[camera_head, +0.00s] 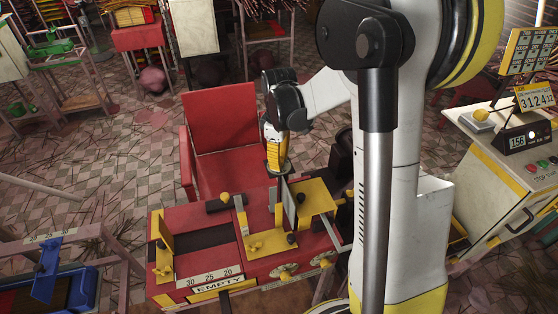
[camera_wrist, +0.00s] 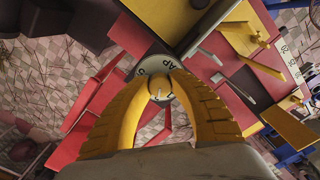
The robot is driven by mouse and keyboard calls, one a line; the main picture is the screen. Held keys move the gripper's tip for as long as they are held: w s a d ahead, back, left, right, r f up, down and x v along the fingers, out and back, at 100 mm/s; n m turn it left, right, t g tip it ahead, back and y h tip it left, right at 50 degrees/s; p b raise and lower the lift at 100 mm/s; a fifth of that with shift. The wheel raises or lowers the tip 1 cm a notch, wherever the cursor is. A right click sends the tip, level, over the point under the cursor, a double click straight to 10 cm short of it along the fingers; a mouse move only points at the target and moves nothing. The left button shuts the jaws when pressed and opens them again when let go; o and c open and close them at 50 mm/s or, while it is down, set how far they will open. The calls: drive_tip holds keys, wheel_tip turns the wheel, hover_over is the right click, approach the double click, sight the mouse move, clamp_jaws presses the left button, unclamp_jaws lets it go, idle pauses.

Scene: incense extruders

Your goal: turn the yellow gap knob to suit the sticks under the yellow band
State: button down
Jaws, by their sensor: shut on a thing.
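The red machine (camera_head: 200,245) has yellow plates on top, a scale reading 30, 25, 20 and an "EMPTY" label. My gripper (camera_head: 277,165) points down at a dark round dial (camera_head: 278,174) at its back edge. In the wrist view, my yellow fingers (camera_wrist: 161,82) are closed around the knob at the centre of this dial (camera_wrist: 150,67), whose visible letters look like "AP". The fingers hide most of the knob; its setting cannot be read. I cannot make out which sticks lie under a yellow band.
A red chair-like frame (camera_head: 222,115) stands behind the machine. A blue device (camera_head: 48,275) is at lower left. Racks with sticks stand at the back.

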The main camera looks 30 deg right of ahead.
idle(0.3)
drive_tip(key=c, duration=1.2)
unclamp_jaws()
drive_tip(key=shift+r, duration=0.1)
wheel_tip(320, 180, up, 12)
drive_tip(key=shift+f, duration=0.1)
